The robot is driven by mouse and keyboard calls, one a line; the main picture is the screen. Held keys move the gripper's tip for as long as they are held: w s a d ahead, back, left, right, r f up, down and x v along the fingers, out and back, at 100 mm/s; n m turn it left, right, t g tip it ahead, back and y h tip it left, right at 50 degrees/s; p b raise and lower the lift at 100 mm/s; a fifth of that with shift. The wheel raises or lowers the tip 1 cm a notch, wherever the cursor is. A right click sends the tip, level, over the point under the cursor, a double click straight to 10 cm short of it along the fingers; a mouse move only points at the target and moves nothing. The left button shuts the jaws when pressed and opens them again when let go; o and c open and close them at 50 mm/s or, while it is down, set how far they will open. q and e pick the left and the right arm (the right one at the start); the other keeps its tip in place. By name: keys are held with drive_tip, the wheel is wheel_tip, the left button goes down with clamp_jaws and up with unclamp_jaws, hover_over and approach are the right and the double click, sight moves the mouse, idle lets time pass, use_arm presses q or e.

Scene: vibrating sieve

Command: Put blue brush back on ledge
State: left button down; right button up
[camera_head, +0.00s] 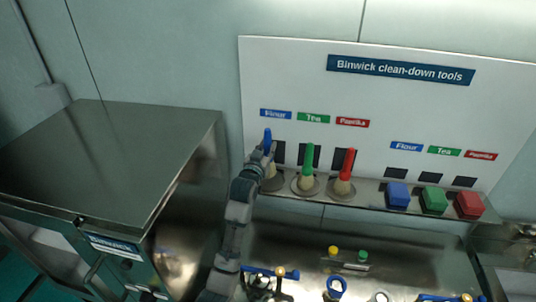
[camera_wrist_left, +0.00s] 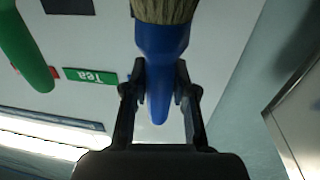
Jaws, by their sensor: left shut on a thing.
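The blue brush (camera_head: 267,138) is upright, handle up and bristles down, at the left end of the ledge (camera_head: 365,207), below the blue "Flour" label (camera_head: 276,114). My left gripper (camera_head: 266,156) is shut on its blue handle. The left wrist view shows the handle (camera_wrist_left: 161,45) between the two fingers (camera_wrist_left: 160,82), with the tan bristles at the top edge. The gripper partly hides the brush's lower part, so I cannot tell whether the bristles rest on the ledge. My right gripper is not in view.
A green brush (camera_head: 308,159) and red brush (camera_head: 346,166) stand close to the right on the ledge. Blue (camera_head: 397,195), green (camera_head: 433,200) and red (camera_head: 469,204) blocks sit farther right. A metal cabinet (camera_head: 110,150) stands left. Small parts lie below on the metal surface.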

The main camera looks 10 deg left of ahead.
use_arm(q)
drive_tip(key=shift+f, duration=0.55)
drive_tip(key=shift+d+f+p, duration=0.35)
drive_tip(key=shift+d+f, duration=0.45)
drive_tip(key=shift+f, duration=0.25)
drive_tip(key=shift+d, duration=0.2)
drive_tip(key=c, duration=1.4)
unclamp_jaws()
drive_tip(key=shift+a+f, duration=0.15)
drive_tip(key=o, duration=0.5)
drive_tip(key=shift+a, duration=0.2)
drive_tip(key=shift+c, duration=0.2)
drive_tip(key=shift+a, duration=0.4)
drive_tip(key=shift+s, duration=0.2)
drive_tip(key=s+b, duration=0.1)
drive_tip(key=s, duration=1)
drive_tip(key=shift+s+a, duration=0.25)
drive_tip(key=shift+a, duration=0.2)
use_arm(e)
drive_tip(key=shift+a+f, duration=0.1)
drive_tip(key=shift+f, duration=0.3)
